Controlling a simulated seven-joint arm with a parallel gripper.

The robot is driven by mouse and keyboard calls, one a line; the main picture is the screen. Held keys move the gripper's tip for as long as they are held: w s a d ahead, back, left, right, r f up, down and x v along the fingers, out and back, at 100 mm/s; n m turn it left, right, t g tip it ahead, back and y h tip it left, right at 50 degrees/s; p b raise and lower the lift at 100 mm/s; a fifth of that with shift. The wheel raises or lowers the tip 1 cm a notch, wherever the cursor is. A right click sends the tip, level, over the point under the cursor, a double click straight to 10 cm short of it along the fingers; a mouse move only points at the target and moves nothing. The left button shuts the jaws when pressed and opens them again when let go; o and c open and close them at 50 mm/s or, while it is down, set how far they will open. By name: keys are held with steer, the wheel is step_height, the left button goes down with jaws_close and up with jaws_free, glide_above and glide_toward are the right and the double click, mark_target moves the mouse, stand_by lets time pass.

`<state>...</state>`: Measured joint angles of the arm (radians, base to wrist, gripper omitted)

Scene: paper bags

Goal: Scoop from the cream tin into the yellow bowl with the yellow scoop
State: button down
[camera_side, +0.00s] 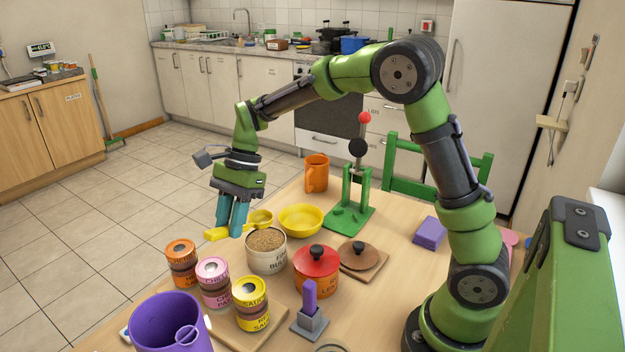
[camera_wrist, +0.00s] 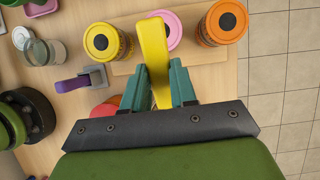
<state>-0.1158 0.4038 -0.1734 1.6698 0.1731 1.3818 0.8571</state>
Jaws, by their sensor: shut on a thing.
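My gripper (camera_side: 232,222) is shut on the yellow scoop (camera_side: 261,217), its teal fingers pointing down. The scoop's handle end sticks out to the left of the fingers, and its bowl lies to the right. In the wrist view the yellow handle (camera_wrist: 154,50) runs between the fingertips (camera_wrist: 160,82); the scoop's bowl is hidden there. The cream tin (camera_side: 266,262), open and filled with brown grains, stands on the table just below and in front of the scoop. The yellow bowl (camera_side: 300,221) is right of the scoop and looks empty. I cannot tell whether the scoop holds grains.
Tins with orange (camera_side: 181,262), pink (camera_side: 213,282) and yellow lids (camera_side: 250,303) stand in front.

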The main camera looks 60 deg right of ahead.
stand_by(0.3)
steer(key=shift+d+f+y, duration=0.85)
steer(key=shift+d+y, duration=0.1)
steer(key=shift+y, duration=0.25)
steer(key=shift+a+f, duration=0.15)
steer(key=shift+f, duration=1.9)
steer(key=shift+r, duration=0.1)
steer(key=shift+a+r+h, duration=0.25)
steer(key=shift+r+h, duration=0.15)
steer(key=shift+r, duration=0.55)
steer(key=shift+a+r+h, duration=0.3)
steer(key=shift+r+h, duration=0.1)
steer(key=shift+r, duration=0.5)
steer(key=shift+a+r+h, duration=0.25)
steer(key=shift+r+h, duration=0.15)
steer(key=shift+r, duration=0.55)
